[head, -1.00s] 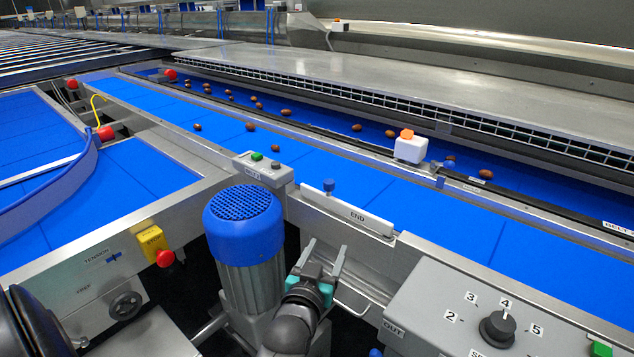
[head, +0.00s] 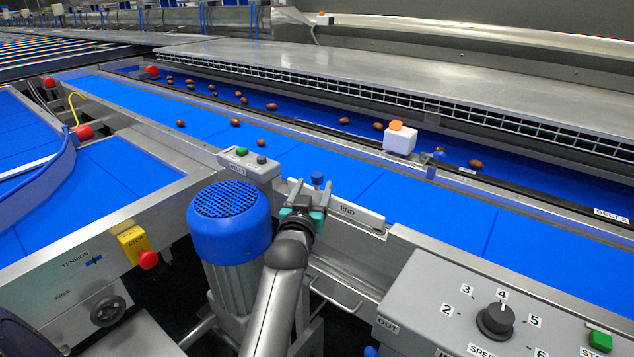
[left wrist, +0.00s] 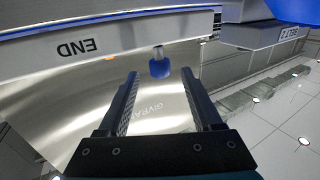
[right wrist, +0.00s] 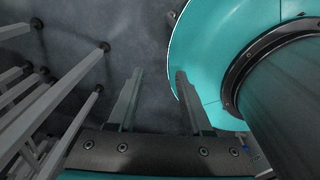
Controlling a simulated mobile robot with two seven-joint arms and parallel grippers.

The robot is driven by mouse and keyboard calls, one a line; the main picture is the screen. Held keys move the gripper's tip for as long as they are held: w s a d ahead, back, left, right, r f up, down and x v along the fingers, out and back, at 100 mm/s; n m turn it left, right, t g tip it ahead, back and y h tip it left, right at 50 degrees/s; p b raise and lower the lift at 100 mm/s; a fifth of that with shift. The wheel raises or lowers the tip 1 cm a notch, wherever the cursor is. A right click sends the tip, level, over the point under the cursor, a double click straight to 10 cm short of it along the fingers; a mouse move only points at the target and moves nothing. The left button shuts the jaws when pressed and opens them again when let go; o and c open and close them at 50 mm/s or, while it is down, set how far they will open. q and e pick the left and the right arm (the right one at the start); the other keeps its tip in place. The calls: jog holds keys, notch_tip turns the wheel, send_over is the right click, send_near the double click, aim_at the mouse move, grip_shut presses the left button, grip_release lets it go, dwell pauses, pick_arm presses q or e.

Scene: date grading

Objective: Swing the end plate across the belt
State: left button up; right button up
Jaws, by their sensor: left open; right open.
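The end plate (head: 357,215) is a pale bar marked END along the near edge of the blue belt (head: 400,195). A blue knob (head: 317,179) stands at its left part. My left gripper (head: 305,187) is open at the knob, its fingers pointing toward the belt. In the left wrist view the blue knob (left wrist: 159,68) is ahead of and between the open fingertips (left wrist: 160,75), with the plate (left wrist: 85,45) above them. I cannot tell whether a finger touches the knob. My right gripper (right wrist: 155,75) is open and empty, away from the plate.
A blue-topped motor (head: 229,215) stands left of my left arm. A control box with a dial (head: 497,318) is at the lower right. A button box (head: 248,165) sits left of the plate. Several dates (head: 235,122) lie on the belts. A white box (head: 400,141) stands beyond.

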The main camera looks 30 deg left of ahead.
aim_at(316, 182)
pick_arm(q)
jog(key=x, duration=0.3)
jog(key=shift+w+a+b, duration=0.1)
jog(key=shift+w+b, duration=0.1)
jog(key=shift+b, duration=0.2)
jog(key=shift+w+a, duration=0.2)
jog(key=shift+w, duration=0.35)
pick_arm(e)
jog(key=shift+w+d+f+t, duration=0.1)
jog(key=shift+w+d+f, duration=0.15)
jog(key=shift+w, duration=0.2)
jog(key=shift+w+d+f+t, duration=0.1)
jog(key=shift+w+d, duration=0.15)
jog(key=shift+w, duration=0.25)
jog(key=shift+w+d+f+t, duration=0.1)
jog(key=shift+w+d+f, duration=0.15)
jog(key=shift+w, duration=0.2)
pick_arm(q)
jog(key=shift+c, duration=0.2)
grip_shut()
pick_arm(e)
jog(key=shift+s+a, duration=0.2)
jog(key=shift+s, duration=0.1)
